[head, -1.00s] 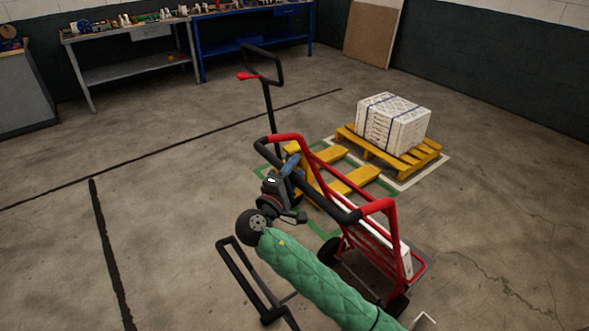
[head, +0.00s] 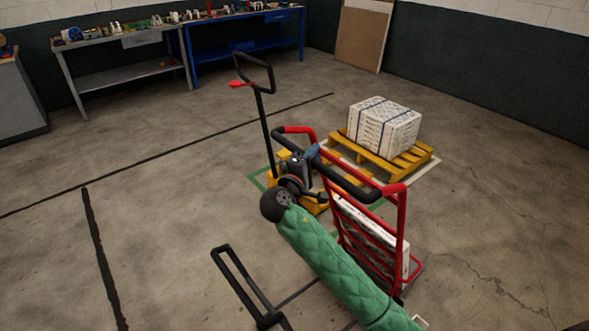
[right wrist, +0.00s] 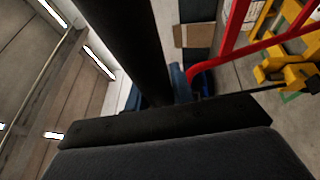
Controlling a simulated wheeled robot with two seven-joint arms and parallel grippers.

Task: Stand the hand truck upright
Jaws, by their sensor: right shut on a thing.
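The red hand truck (head: 402,232) with a black handle bar stands in front of me in the head view, close to upright. A flat white box (head: 368,236) rests low on it. My right gripper (head: 312,152), on the green-sleeved arm, is shut on the black handle bar (head: 345,172) near its middle. The right wrist view shows the dark bar (right wrist: 130,50) up close and a red frame tube (right wrist: 255,48). The truck's wheels are mostly hidden behind my arm. My left gripper is not in view.
A yellow pallet jack (head: 262,130) stands just behind the hand truck. Beyond it, a yellow pallet (head: 408,165) carries strapped white boxes (head: 384,125). Workbenches (head: 120,70) line the back wall. The floor to the left is mostly clear.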

